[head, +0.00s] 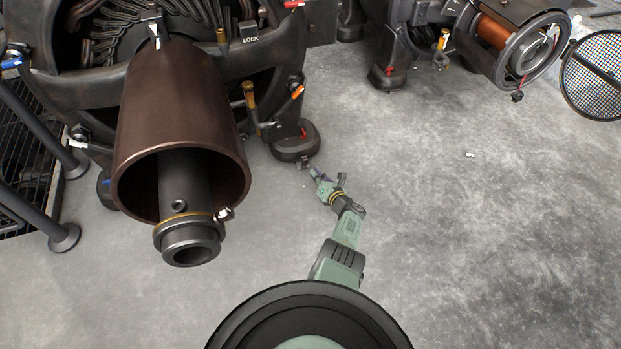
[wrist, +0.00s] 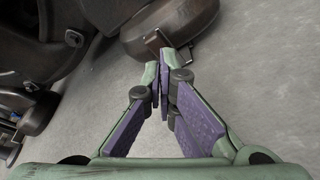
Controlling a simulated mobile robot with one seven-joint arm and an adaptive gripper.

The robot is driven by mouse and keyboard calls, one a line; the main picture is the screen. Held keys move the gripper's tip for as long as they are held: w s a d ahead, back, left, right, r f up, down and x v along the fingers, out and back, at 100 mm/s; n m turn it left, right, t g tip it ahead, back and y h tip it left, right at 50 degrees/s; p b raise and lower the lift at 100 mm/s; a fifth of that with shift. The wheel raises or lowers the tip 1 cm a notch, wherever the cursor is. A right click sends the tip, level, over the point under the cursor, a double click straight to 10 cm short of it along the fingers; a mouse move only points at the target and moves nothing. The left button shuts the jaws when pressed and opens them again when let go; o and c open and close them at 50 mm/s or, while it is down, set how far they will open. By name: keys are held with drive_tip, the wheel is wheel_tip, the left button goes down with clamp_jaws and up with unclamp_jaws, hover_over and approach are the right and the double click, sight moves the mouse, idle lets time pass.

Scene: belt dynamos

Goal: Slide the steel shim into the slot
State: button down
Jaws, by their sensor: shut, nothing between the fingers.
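My gripper (head: 314,172) is low over the floor, in front of a round dark machine foot (head: 294,147). In the wrist view its two purple-padded fingers (wrist: 164,68) are closed together with nothing between them. Just past the fingertips a thin, dark, angled metal piece (wrist: 156,41) stands at the base of the foot (wrist: 180,22). The fingertips partly cover it, and I cannot tell whether they touch it. It also shows small and dark in the head view (head: 303,162). I cannot tell whether this is the steel shim or part of the slot.
A large dark machine with a brown cylinder (head: 175,105) and a protruding shaft (head: 188,240) stands at left. Another machine with a copper coil (head: 493,32) and a round mesh guard (head: 596,78) is at upper right.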

sight(306, 163)
drive_tip(key=b+x, duration=0.2)
drive_tip(key=x, duration=0.1)
drive_tip(key=shift+w+a+f+b, duration=0.1)
drive_tip(key=shift+w+f+b, duration=0.05)
drive_tip(key=shift+f+b, duration=0.2)
drive_tip(key=shift+w+a+r+b, duration=0.1)
drive_tip(key=shift+w+a+b, duration=0.25)
drive_tip(key=shift+w+b, duration=0.3)
drive_tip(key=shift+w+a+b, duration=0.25)
drive_tip(key=shift+w+b, duration=0.35)
drive_tip(key=shift+w, duration=0.1)
drive_tip(key=shift+s, duration=0.1)
